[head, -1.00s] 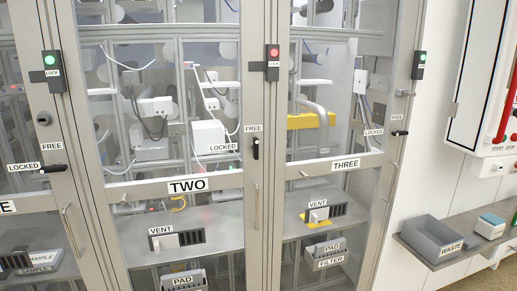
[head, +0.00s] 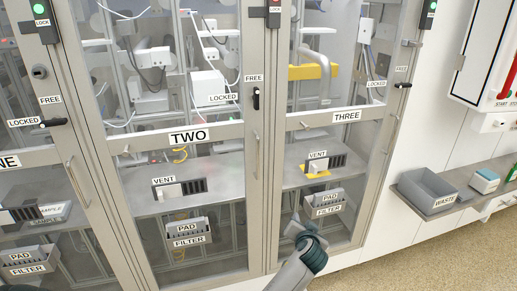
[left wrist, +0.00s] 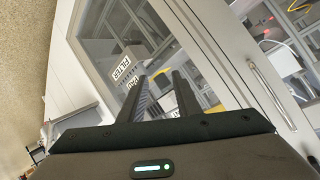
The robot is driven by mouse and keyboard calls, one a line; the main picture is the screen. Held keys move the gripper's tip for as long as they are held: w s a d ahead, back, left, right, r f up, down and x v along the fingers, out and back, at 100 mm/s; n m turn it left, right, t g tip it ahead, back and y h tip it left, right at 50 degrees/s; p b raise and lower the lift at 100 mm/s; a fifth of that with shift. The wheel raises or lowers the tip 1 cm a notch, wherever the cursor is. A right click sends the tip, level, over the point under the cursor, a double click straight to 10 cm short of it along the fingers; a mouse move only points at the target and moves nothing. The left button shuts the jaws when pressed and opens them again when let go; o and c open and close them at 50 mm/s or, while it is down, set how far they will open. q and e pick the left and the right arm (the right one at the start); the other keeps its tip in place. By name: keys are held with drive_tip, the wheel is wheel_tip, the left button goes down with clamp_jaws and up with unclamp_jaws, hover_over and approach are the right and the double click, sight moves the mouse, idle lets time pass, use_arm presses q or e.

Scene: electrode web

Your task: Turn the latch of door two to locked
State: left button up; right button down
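Door two's latch (head: 256,98) is a black handle on the frame right of door two. It stands upright, with the FREE label (head: 254,78) above it and the LOCKED label (head: 223,97) to its left. Door two carries the TWO label (head: 188,136). My left gripper (head: 297,222) is low in the head view, in front of door three's lower pane, below and right of the latch and apart from it. In the left wrist view its two fingers (left wrist: 160,88) are spread with nothing between them. The latch is not recognisable there. My right gripper is not in view.
Vertical bar handles project from the doors, one (head: 257,152) below door two's latch. Door one's latch (head: 54,122) lies horizontal towards LOCKED. A lock box (head: 274,14) sits above door two's latch. A waste bin (head: 420,188) stands on the right shelf. Floor is clear at lower right.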

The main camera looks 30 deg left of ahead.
sight(258, 97)
use_arm(q)
drive_tip(key=s+a+r+n+t+y, duration=0.1)
drive_tip(key=a+r+n+y, duration=0.15)
drive_tip(key=r, duration=1.05)
drive_tip(key=a+r+n+y, duration=0.2)
drive_tip(key=r+n, duration=0.1)
drive_tip(key=r, duration=1)
drive_tip(key=s+a+r+n+y, duration=0.1)
drive_tip(key=s+r+n, duration=0.1)
drive_tip(key=r, duration=0.4)
drive_tip(key=s+a+r+n+y, duration=0.1)
drive_tip(key=s+r+n, duration=0.1)
drive_tip(key=s+r, duration=0.2)
wheel_tip(258, 97, up, 3)
drive_tip(key=shift+s+a+f+g+y, duration=0.15)
drive_tip(key=shift+s+a+g+y, duration=0.1)
drive_tip(key=shift+g+y, duration=0.1)
drive_tip(key=shift+w+a+n, duration=0.1)
drive_tip(key=shift+w+n, duration=0.05)
drive_tip(key=shift+n, duration=0.1)
drive_tip(key=p+x, duration=0.7)
drive_tip(key=x, duration=0.8)
drive_tip(key=shift+w+a, duration=0.25)
drive_tip(key=shift+a, duration=0.05)
drive_tip(key=shift+w+a, duration=0.45)
